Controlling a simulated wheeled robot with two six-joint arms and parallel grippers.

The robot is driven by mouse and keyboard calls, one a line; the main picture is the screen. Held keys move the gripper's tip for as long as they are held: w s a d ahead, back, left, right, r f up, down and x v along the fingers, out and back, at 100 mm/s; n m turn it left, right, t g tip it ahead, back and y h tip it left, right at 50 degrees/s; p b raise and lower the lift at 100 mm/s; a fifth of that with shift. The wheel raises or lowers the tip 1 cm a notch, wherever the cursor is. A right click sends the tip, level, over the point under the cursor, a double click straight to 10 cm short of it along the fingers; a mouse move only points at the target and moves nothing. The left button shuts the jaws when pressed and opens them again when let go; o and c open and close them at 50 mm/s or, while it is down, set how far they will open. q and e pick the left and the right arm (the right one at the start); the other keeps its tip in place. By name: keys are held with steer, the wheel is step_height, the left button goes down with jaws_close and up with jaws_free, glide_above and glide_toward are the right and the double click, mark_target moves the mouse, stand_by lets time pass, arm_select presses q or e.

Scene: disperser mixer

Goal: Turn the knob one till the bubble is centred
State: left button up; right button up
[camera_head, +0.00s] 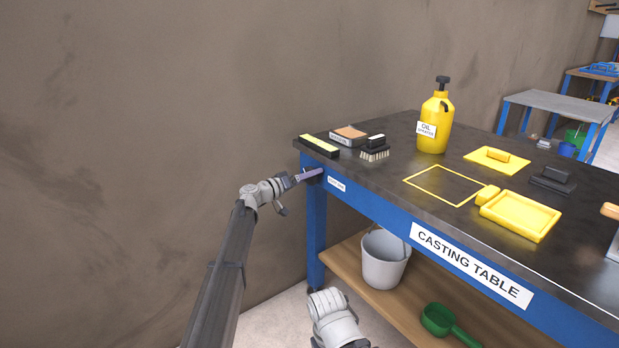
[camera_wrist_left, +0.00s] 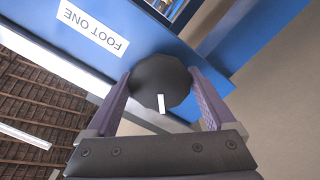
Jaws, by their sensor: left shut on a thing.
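Knob one is a black, many-sided disc with a white mark (camera_wrist_left: 160,80), on the blue table frame beside a white label reading FOOT ONE (camera_wrist_left: 92,28). My left gripper (camera_wrist_left: 165,95) is shut on the knob, with one purple-grey finger on each side of it. In the head view my left gripper (camera_head: 307,175) reaches the table's near left corner, and the knob is mostly hidden there. A yellow and black bar (camera_head: 319,145), which may be the level, lies on the corner above; its bubble cannot be made out. My right gripper is not in view.
The casting table (camera_head: 478,262) holds a yellow oil sprayer (camera_head: 433,122), a brush (camera_head: 375,149), yellow trowel (camera_head: 497,160) and yellow tray (camera_head: 519,214). A grey bucket (camera_head: 383,262) and green scoop (camera_head: 437,320) are on the lower shelf. A bare wall stands at left.

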arm_select(q)
steer(key=shift+n, duration=1.7)
steer(key=o, duration=1.1)
steer(key=shift+a, duration=0.15)
steer(key=v, duration=0.7)
steer(key=shift+s+a, duration=0.2)
steer(key=shift+s, duration=0.1)
